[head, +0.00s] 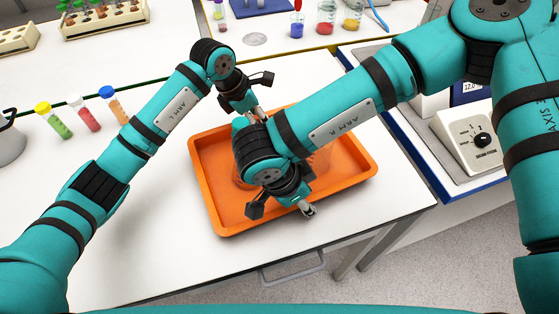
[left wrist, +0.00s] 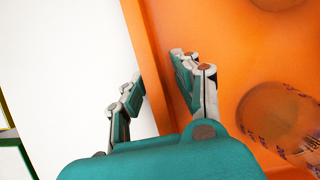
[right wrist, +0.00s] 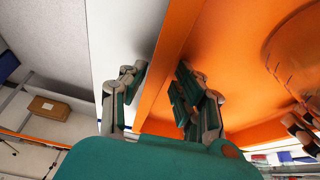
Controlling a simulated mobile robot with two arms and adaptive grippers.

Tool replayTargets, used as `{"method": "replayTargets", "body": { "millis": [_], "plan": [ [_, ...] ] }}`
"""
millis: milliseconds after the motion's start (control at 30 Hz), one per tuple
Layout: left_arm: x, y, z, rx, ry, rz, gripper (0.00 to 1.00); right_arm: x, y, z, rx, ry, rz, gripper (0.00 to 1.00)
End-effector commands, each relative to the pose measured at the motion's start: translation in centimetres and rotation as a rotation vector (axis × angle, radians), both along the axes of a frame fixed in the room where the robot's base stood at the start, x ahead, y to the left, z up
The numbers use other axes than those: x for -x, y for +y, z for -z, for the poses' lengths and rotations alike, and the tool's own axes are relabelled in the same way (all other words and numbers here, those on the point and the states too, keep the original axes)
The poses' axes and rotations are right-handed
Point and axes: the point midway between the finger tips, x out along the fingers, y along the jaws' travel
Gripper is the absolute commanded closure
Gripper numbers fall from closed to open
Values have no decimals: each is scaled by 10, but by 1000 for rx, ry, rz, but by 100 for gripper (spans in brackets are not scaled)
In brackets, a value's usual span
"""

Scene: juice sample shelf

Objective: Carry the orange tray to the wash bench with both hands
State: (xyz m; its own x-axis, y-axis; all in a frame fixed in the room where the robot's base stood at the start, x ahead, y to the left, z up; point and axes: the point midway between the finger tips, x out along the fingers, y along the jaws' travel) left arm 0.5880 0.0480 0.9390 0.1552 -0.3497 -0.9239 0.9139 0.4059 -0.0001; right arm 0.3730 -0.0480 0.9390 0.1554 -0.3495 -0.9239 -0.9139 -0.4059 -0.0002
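The orange tray (head: 222,213) lies flat on a white bench, partly hidden by my arms in the head view. Clear glassware stands in it; one round vessel shows in the left wrist view (left wrist: 283,117) and one in the right wrist view (right wrist: 303,55). My left gripper (left wrist: 157,68) is at the tray's far side, open, its fingers on either side of the orange wall (left wrist: 147,40). My right gripper (right wrist: 158,76) is at the near side, open, also with its fingers astride the wall (right wrist: 172,62). Gaps show between fingers and wall.
Three capped tubes (head: 83,114) stand left of the tray. Beakers with coloured liquid (head: 326,18) and a tube rack (head: 103,20) are on the bench behind. A device with a black knob (head: 470,140) stands at the right. Bare white surface (head: 150,210) lies left of the tray.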

Motion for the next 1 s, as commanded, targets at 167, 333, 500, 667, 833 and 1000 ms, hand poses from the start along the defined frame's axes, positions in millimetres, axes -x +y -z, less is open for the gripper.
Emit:
{"method": "replayTargets", "body": {
  "millis": [167,333,500,667,833,1000],
  "plan": [
    [0,0,0,0,0,0,93,0,0,0,0,0,0,93],
    [0,0,0,0,0,0,100,0,0,0,0,0,0,100],
    [0,0,0,0,0,0,100,0,0,0,0,0,0,100],
    [0,0,-1,0,-1,0,100,0,0,0,0,0,0,100],
    [0,0,-4,1,-3,-1,100,0,0,-4,0,-1,0,100],
    [-1,0,-16,1,-3,-1,100,0,0,-16,0,-1,0,100]
  ]
}}
